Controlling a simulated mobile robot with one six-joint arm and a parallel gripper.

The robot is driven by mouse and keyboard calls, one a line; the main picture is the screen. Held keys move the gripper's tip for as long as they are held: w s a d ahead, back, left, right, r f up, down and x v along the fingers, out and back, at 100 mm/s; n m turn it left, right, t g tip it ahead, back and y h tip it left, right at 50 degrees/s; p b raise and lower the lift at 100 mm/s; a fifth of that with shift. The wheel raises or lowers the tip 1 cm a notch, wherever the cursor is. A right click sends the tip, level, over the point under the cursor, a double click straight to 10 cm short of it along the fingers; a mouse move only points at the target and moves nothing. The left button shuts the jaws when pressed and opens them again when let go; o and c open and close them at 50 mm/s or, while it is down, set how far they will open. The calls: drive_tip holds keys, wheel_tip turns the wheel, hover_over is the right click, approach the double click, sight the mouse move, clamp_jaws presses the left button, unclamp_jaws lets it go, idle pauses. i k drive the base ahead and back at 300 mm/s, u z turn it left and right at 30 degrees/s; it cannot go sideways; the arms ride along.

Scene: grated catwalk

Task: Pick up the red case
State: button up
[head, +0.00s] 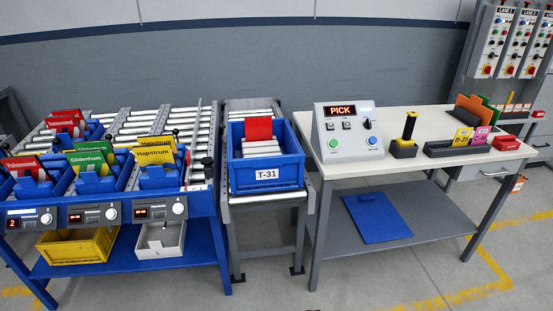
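Several red things are in the head view, and I cannot tell for certain which is the red case. A small red box (506,143) lies on the right part of the white-topped table, beside a dark holder. A red panel (258,129) stands upright at the back of the blue tote (266,174) marked T-31, behind pale items. Red cards (22,164) stand in the blue bins at the left. My gripper is not in view.
The table (410,174) also holds a PICK console (348,132), a yellow-handled tool (408,128) in a black base and labelled B-35 cards (463,138). A blue panel (377,218) lies on its lower shelf. Roller lanes (185,125) stand left. Floor in front is clear.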

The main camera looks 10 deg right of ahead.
sight(28, 165)
drive_tip(key=k, duration=0.25)
drive_tip(key=u, duration=0.15)
drive_tip(key=i, duration=0.95)
drive_tip(key=u, duration=4.2)
drive_tip(key=i, duration=0.1)
drive_tip(key=z, duration=2.9)
